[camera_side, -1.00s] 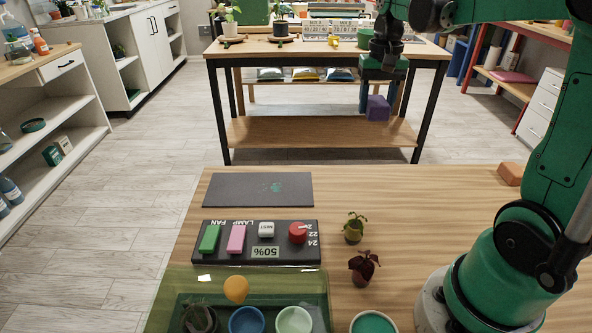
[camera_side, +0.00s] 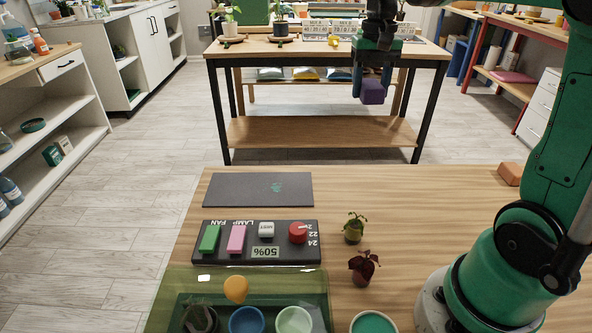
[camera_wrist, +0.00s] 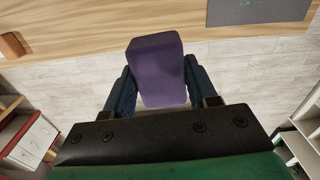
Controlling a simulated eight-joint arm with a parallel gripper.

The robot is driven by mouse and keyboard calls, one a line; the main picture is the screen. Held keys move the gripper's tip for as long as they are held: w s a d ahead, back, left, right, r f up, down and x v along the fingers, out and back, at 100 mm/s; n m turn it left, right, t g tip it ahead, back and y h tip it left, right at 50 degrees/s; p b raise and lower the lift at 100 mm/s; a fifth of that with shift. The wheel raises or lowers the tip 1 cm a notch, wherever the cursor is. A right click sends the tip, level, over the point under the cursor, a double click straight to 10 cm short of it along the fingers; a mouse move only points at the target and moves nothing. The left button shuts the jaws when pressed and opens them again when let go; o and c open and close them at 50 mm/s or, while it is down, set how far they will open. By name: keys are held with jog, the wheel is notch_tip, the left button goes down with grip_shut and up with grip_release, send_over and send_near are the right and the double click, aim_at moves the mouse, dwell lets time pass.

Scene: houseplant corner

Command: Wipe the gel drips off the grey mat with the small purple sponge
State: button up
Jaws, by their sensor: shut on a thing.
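The small purple sponge (camera_side: 373,92) is held between the two fingers of my gripper (camera_side: 371,86). In the wrist view the sponge (camera_wrist: 156,68) stands out beyond the fingers, tilted a little. It is in the air, apart from the mat. The grey mat (camera_side: 230,190) lies flat at the far left of the wooden table. A small patch of green gel drips (camera_side: 277,187) shows right of its middle. The mat (camera_wrist: 270,13) also shows at the upper right of the wrist view, with part of the green drips at the top edge.
A black control panel (camera_side: 225,256) with colored switches lies just nearer than the mat. Two small potted plants (camera_side: 353,229) stand right of it. An orange block (camera_side: 509,174) sits at the table's right. The tabletop (camera_side: 410,195) right of the mat is clear.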

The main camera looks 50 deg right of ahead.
jog(key=w+a+f+n, duration=0.5)
jog(key=w+a+f, duration=0.1)
jog(key=w+a, duration=0.1)
jog(key=n, duration=0.3)
send_near(279, 188)
jog(key=shift+f, duration=3.65)
jog(key=shift+w+a, duration=0.6)
jog(key=shift+w, duration=0.05)
jog(key=shift+w+a, duration=0.5)
jog(key=shift+s+d, duration=1.1)
jog(key=shift+d+r, duration=0.1)
jog(key=shift+r, duration=0.15)
notch_tip(279, 188, up, 8)
jog(key=shift+f, duration=0.15)
jog(key=shift+s, duration=0.1)
